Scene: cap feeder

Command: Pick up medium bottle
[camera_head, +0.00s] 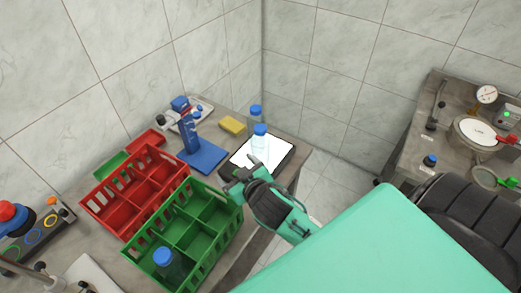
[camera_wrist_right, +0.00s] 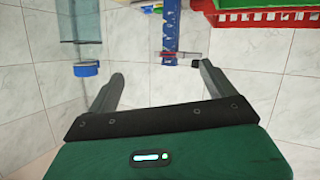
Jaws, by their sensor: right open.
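Two clear bottles with blue caps stand close together at the back of the table. The front bottle (camera_head: 260,145) is upright on a lit white pad (camera_head: 277,155); the other bottle (camera_head: 256,114) is just behind it. A third blue-capped bottle (camera_head: 166,262) stands in a green crate. I cannot tell by label which is the medium one. My right gripper (camera_head: 241,173) is open and empty at the pad's near left edge, apart from the bottles. In the right wrist view, one bottle (camera_wrist_right: 82,25) appears inverted at the upper left, outside the open fingers (camera_wrist_right: 158,88). My left gripper is out of view.
The green crate (camera_head: 240,213) and a red crate (camera_head: 84,202) fill the table's front. A blue stand (camera_head: 213,158) and a yellow sponge (camera_head: 232,125) are left of the pad. A tiled wall (camera_head: 225,60) rises behind. A second bench (camera_head: 410,150) stands at right.

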